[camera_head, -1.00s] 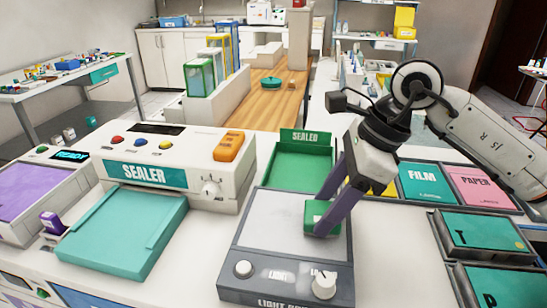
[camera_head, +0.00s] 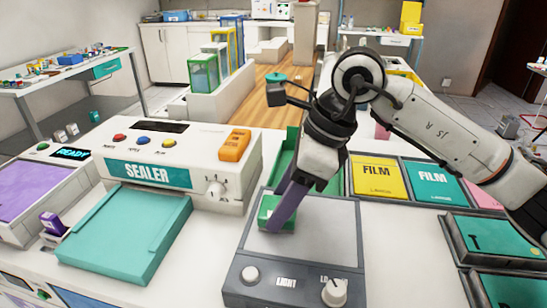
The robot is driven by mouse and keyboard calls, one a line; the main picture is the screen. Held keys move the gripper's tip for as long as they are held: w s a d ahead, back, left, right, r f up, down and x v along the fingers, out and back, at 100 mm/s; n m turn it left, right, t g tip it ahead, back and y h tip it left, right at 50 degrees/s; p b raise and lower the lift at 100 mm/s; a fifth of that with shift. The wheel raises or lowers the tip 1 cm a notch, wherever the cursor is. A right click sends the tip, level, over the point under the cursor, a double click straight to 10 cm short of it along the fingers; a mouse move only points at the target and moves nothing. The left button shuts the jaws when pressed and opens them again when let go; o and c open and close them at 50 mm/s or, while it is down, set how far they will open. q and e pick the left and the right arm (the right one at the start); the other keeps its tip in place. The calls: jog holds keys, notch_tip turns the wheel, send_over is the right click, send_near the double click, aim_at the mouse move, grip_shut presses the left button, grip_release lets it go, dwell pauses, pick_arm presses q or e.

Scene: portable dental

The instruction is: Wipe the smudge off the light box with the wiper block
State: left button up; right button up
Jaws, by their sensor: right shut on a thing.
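The light box (camera_head: 322,240) is a dark grey unit with a pale grey panel and two white knobs at its front. The wiper block (camera_head: 268,212) is a small green block at the left side of the panel, seemingly touching it. My right gripper (camera_head: 277,217) is shut on the wiper block, its purple fingers slanting down to it from the upper right. No smudge can be made out on the visible panel; the block and gripper hide part of its left side. My left gripper is not in view.
The white sealer (camera_head: 180,150) with a teal plate (camera_head: 125,230) stands left of the light box. A green tray (camera_head: 283,163) lies behind it, partly hidden by my arm. Yellow and teal film bins (camera_head: 376,180) and dark trays (camera_head: 490,240) lie to the right.

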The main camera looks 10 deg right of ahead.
jog(key=shift+w+a+r, duration=0.1)
jog(key=shift+a+r, duration=0.15)
jog(key=shift+a, duration=0.05)
notch_tip(320, 180, up, 3)
jog(key=shift+r+p, duration=0.1)
jog(key=shift+p, duration=0.85)
jog(key=shift+r+p, duration=0.5)
jog(key=shift+r, duration=0.2)
notch_tip(320, 180, up, 2)
jog(key=shift+r+p, duration=0.15)
jog(key=shift+p, duration=0.5)
jog(key=shift+r, duration=0.35)
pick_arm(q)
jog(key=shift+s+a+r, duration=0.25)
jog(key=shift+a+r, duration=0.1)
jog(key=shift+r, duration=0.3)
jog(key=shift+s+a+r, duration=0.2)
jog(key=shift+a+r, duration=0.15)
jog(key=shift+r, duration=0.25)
